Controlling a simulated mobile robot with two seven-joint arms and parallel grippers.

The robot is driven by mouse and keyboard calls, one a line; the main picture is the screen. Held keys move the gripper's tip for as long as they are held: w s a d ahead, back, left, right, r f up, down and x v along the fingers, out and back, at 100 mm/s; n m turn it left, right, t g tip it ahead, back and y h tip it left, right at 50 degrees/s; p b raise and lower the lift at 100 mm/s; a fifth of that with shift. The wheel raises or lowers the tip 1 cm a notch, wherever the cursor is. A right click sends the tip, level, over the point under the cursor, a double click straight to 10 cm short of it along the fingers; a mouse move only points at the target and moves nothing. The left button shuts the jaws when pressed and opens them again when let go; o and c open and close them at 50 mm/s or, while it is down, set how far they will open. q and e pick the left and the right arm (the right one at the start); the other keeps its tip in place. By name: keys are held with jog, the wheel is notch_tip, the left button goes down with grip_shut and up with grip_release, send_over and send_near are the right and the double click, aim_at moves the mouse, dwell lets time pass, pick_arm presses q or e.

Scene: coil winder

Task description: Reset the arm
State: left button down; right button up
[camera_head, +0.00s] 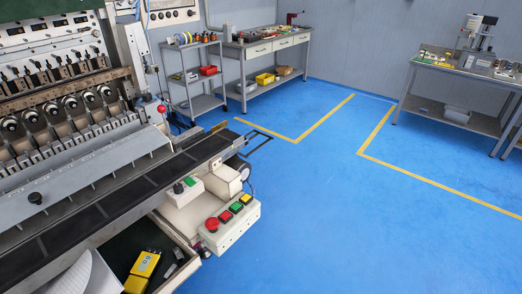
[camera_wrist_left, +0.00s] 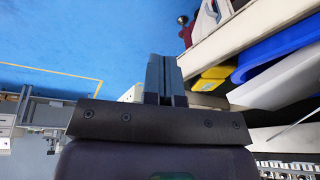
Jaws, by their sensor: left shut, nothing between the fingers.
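My left gripper (camera_wrist_left: 166,78) shows in the left wrist view, its two dark fingers pressed together with nothing between them. Blue floor lies behind the fingertips on the left, and the edge of the machine is to the right. Neither gripper shows in the head view. The coil winder (camera_head: 75,130) fills the left of the head view, with a row of spindles and a long dark front rail. My right gripper is in neither view.
A control box (camera_head: 232,222) with red, yellow and green buttons sits at the machine's front. An open drawer below holds a yellow object (camera_head: 143,268). A shelf cart (camera_head: 195,75) and workbench (camera_head: 265,45) stand at the back, another bench (camera_head: 460,75) at right. The blue floor between is clear.

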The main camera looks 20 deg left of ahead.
pick_arm(q)
jog(key=w+f+t, duration=0.7)
jog(key=f+t, duration=0.1)
jog(key=f, duration=0.2)
jog(key=shift+f+m+h, duration=0.25)
jog(key=shift+m+h, duration=0.05)
jog(key=shift+m, duration=0.1)
jog(key=shift+w, duration=0.1)
dwell(0.6)
dwell(0.3)
dwell(0.9)
